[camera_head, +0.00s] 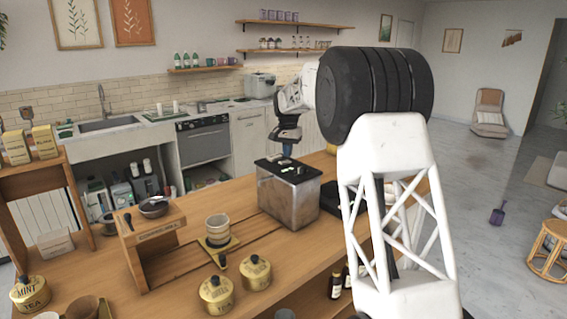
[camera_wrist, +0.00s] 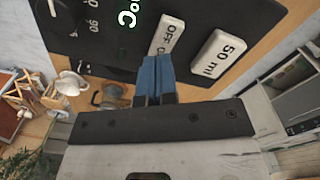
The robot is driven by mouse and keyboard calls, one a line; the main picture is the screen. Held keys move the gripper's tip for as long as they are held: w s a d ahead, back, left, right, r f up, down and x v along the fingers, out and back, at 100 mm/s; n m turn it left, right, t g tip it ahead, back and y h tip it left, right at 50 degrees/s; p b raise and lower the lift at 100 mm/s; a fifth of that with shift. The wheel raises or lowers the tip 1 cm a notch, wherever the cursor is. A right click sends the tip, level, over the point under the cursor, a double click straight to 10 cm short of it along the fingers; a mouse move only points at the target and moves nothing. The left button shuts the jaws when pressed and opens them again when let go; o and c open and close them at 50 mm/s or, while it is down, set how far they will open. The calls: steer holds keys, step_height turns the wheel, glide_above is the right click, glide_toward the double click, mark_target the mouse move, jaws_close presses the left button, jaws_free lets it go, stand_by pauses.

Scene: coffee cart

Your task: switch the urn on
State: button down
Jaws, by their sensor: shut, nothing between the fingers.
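The urn (camera_head: 285,200) is a steel box with a black top, standing on the wooden counter. My gripper (camera_head: 287,149) points down just above the urn's top. In the wrist view its blue fingers (camera_wrist: 155,78) are together with nothing between them. The fingertips overlap the near end of a white rocker switch (camera_wrist: 168,33), whose visible lettering reads "OFF". I cannot tell whether they touch it. A white "50 ml" button (camera_wrist: 219,52) lies right of the switch. A green display (camera_wrist: 128,14) showing "°C" and a dial (camera_wrist: 47,8) lie left of it.
A cup (camera_head: 217,229) stands left of the urn on the counter (camera_head: 165,270). Two gold tea tins (camera_head: 216,294) stand in front. A wooden stand (camera_head: 155,228) holds a dark bowl (camera_head: 153,207). Dark items sit close to the urn's right side.

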mark_target(289, 161)
steer(key=shift+r, duration=2.6)
steer(key=shift+s+d+r, duration=0.25)
steer(key=shift+s, duration=0.1)
steer(key=s+d+r, duration=0.3)
steer(key=s+d, duration=0.3)
steer(key=s, duration=0.5)
steer(key=s+d+r+n+t, duration=0.1)
steer(key=s+d+r, duration=0.1)
steer(key=s+d, duration=0.65)
steer(key=s+d+r, duration=0.3)
steer(key=s, duration=1.1)
steer(key=s+d+f, duration=0.2)
steer(key=s+f, duration=0.2)
steer(key=s, duration=0.8)
steer(key=s+d+f+n+t, duration=0.1)
steer(key=s+d+f, duration=0.2)
steer(key=s, duration=0.9)
steer(key=s+d+f, duration=0.3)
steer(key=s+f, duration=0.4)
steer(key=s, duration=0.5)
steer(key=shift+d+f+n+t, duration=0.25)
steer(key=shift+n+t, duration=0.05)
steer(key=shift+n, duration=0.1)
